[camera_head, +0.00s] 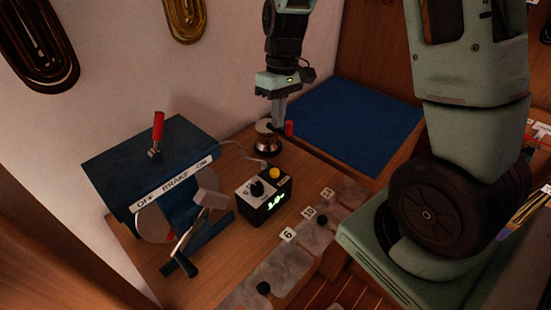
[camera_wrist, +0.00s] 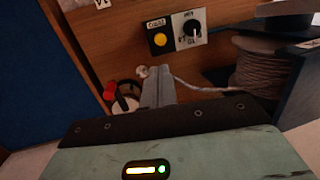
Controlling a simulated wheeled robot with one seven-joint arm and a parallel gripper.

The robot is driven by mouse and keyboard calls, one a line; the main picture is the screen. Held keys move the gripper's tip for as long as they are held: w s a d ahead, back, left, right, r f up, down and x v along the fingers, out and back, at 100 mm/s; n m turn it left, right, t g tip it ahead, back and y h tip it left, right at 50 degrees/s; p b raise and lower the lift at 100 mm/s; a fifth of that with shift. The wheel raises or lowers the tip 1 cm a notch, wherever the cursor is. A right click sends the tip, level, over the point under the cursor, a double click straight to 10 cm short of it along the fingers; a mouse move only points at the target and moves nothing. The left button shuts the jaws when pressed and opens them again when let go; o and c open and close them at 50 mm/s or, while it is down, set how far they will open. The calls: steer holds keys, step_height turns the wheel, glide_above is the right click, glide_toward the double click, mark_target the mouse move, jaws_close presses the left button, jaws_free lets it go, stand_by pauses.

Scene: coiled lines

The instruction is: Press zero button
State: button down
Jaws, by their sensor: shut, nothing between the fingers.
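The zero button is a yellow round button (camera_head: 274,173) on top of a small black box (camera_head: 264,207). The box also has a black knob (camera_head: 257,188) and a green lit display on its front. In the wrist view the yellow button (camera_wrist: 160,39) sits beside a small label, with the knob (camera_wrist: 192,26) to its right. My gripper (camera_head: 278,122) is shut and empty, pointing down behind the box, apart from the button. In the wrist view its fingers (camera_wrist: 157,74) lie below the button in the picture.
A round metal piece (camera_head: 267,138) with a red knob (camera_head: 289,128) stands right by my fingers. A blue brake stand (camera_head: 150,165) with a red lever and crank is left of the box. Numbered grey pads (camera_head: 285,262) lie in front. A blue mat (camera_head: 345,120) is behind.

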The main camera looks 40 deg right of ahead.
mark_target(276, 169)
steer(key=f+p, duration=0.1)
steer(key=f, duration=0.3)
steer(key=s+a+f+p, duration=0.1)
steer(key=f, duration=0.3)
steer(key=a+f+p, duration=0.1)
steer(key=f, duration=0.3)
steer(key=shift+s, duration=0.3)
steer(key=shift+f, duration=0.1)
step_height(276, 169, down, 2)
steer(key=shift+f+b, duration=0.1)
steer(key=shift+b, duration=1)
steer(key=shift+s, duration=0.1)
steer(key=shift+r, duration=0.25)
step_height(276, 169, up, 14)
steer(key=w+d+p, duration=0.1)
steer(key=w+d, duration=0.1)
steer(key=shift+d, duration=0.15)
